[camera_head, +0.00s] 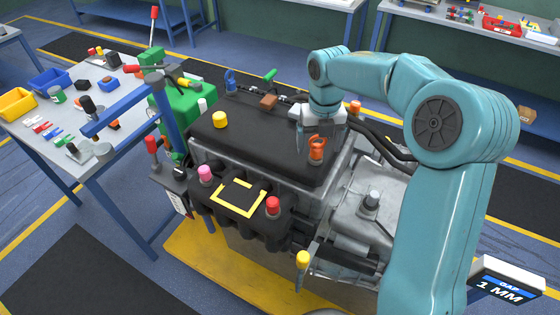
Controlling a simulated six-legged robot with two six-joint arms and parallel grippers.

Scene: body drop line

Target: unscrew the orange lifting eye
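The orange lifting eye (317,149) stands upright on the right part of the dark engine cover (250,150), near its right edge. My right gripper (318,142) points down over it from the teal arm that comes in from the right. Its fingers look spread, with one finger left of the eye and a gap between them. The far finger is partly hidden. I see no firm contact with the eye. My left gripper is not in view.
Yellow (219,119), pink (205,173) and red (273,205) caps stand out on the engine. Dark hoses (385,140) run right of the eye. A parts table (60,115) stands at the left, with a blue hoist-like post (168,115) beside the engine.

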